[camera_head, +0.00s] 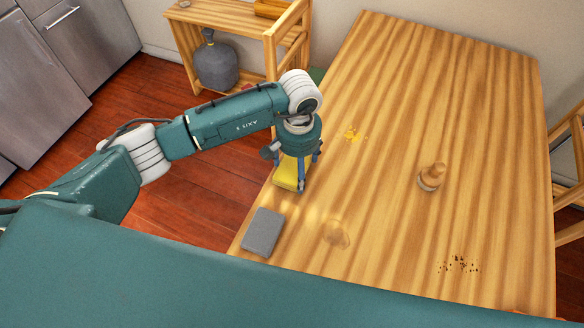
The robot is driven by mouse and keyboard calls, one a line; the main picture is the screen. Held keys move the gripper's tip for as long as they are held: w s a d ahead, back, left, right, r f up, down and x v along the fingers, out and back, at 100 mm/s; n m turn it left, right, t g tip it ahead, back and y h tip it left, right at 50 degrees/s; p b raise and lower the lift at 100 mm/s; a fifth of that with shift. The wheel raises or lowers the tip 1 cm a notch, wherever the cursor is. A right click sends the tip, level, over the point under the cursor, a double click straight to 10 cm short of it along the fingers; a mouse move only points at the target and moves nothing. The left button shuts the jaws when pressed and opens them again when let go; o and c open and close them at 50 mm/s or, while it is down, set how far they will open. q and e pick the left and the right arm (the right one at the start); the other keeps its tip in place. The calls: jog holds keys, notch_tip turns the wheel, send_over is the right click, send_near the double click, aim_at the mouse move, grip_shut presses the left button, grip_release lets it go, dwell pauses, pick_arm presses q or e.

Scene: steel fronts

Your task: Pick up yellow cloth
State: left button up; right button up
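The yellow cloth (287,176) is a folded, block-like piece at the left edge of the wooden table. My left gripper (293,178) points down right over it, with its fingers apart and around the cloth. The gripper's body hides the cloth's upper part. I cannot tell whether the fingers press on the cloth or whether it rests on the table. My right gripper is not in view.
A wooden shelf (215,15) with a grey gas bottle (215,65) stands behind. A chair (568,140) is at right.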

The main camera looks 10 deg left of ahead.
pick_arm(q)
jog(key=shift+r, duration=0.1)
jog(key=shift+c, duration=0.2)
notch_tip(320, 180, up, 20)
jog(key=b, duration=0.3)
